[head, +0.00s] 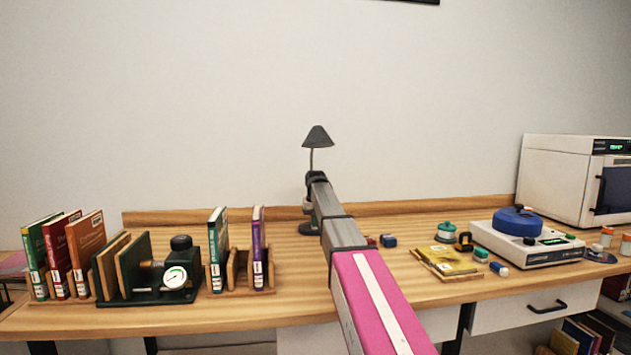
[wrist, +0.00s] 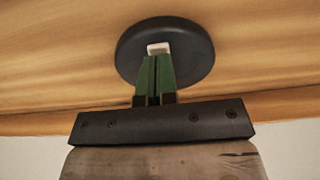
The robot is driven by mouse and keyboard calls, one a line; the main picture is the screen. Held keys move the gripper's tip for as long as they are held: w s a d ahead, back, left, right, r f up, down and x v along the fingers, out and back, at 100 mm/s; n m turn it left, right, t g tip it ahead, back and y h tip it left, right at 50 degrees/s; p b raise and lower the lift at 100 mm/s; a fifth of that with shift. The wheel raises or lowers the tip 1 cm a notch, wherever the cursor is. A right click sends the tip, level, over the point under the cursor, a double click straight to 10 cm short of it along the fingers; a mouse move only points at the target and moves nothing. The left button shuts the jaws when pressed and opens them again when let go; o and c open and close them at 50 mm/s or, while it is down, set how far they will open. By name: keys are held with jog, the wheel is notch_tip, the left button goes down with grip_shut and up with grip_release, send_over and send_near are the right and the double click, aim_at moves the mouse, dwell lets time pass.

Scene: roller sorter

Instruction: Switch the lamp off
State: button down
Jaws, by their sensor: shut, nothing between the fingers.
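The lamp (head: 317,137) stands at the back of the desk, with a dark cone shade on a thin stem. I see no clear glow from its shade. Its round dark base (wrist: 193,58) fills the upper middle of the wrist view, with a small pale switch (wrist: 158,48) on it. My gripper (wrist: 155,59) is shut and empty, its green fingertips right at the switch. I cannot tell whether they touch it. In the head view my arm hides part of the lamp's stem and base.
A green device with a dial (head: 174,279) and books on wooden stands (head: 237,272) are left of my arm. A yellow packet (head: 444,261), small containers and a white scale (head: 528,245) are to the right. A white oven-like box (head: 560,180) stands at the back right.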

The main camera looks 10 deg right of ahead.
jog(key=shift+r, duration=3.25)
